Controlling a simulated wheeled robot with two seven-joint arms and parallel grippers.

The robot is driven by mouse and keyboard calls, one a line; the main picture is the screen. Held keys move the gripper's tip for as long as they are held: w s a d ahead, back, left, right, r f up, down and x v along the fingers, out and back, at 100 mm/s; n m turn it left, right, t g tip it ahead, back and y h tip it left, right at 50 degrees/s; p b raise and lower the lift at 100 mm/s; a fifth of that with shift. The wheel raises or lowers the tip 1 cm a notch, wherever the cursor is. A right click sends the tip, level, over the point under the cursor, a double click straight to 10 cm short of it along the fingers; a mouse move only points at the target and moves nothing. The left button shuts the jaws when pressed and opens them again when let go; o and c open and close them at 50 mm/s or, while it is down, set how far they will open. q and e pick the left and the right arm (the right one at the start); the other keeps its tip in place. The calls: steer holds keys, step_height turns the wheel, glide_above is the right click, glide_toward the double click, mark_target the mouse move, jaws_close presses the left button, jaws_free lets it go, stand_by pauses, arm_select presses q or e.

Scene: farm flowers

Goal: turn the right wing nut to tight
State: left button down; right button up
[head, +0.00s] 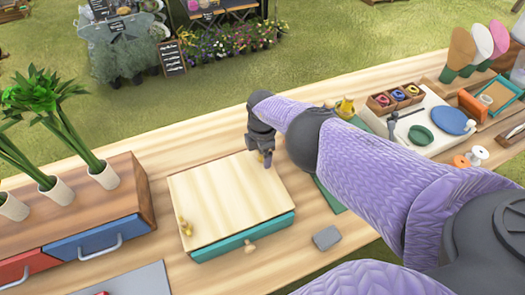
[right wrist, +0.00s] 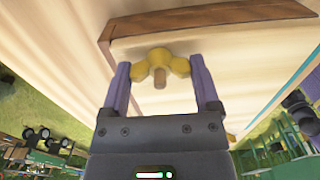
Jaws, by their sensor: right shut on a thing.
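The right wing nut (right wrist: 158,64) is yellow with two rounded wings on a short post, seen from above in the right wrist view. My right gripper (head: 264,158) reaches down over the back right of the pale wooden board (head: 228,195). Its purple fingers are shut on the nut, one at each wing. In the head view the gripper mostly hides this nut. A second yellow wing nut (head: 184,227) stands at the board's left edge. The nut's tightness cannot be told. My left gripper is not in view.
The board lies on a teal-fronted box (head: 270,233) on the wooden table. A grey block (head: 327,238) lies right of it. A drawer cabinet (head: 142,190) with potted plants stands left. Trays and tools lie at the far right, beyond my right arm.

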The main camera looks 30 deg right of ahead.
steer(key=o, duration=1.1)
step_height(320, 180, up, 10)
steer(key=p, duration=0.9)
steer(key=shift+f, duration=0.1)
